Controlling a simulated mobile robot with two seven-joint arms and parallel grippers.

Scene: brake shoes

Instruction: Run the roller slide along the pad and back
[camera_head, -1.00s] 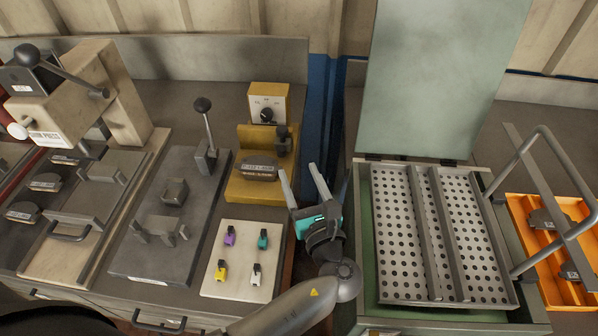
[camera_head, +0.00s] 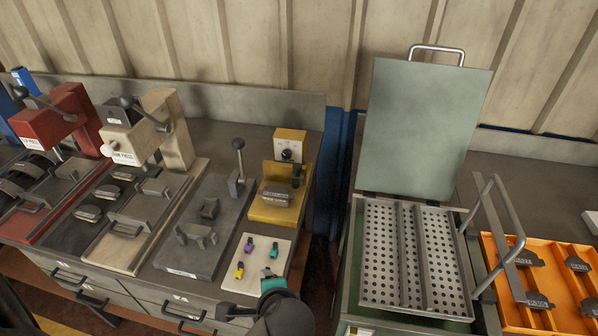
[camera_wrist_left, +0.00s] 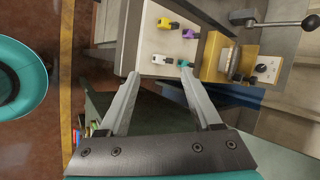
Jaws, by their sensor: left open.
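The yellow fixture (camera_head: 275,211) stands at the right end of the left bench. A dark grey pad (camera_head: 275,195) with a pale label lies on it. A dark knobbed block (camera_head: 297,177), seemingly the roller slide, stands at the fixture's right side by the pad. The fixture also shows at the upper right in the left wrist view (camera_wrist_left: 214,62). My left gripper (camera_wrist_left: 160,74) is open and empty, its fingers pointing toward the white board and apart from the fixture. In the head view its hand is at bottom centre, fingertips hard to make out. My right gripper is out of view.
The white board (camera_head: 240,284) with several coloured clips lies just in front of the fixture. A lever plate (camera_head: 195,255) stands left, a dial box (camera_head: 290,146) behind. A lidded perforated tray (camera_head: 410,300) and an orange tray (camera_head: 560,290) lie right, across a gap.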

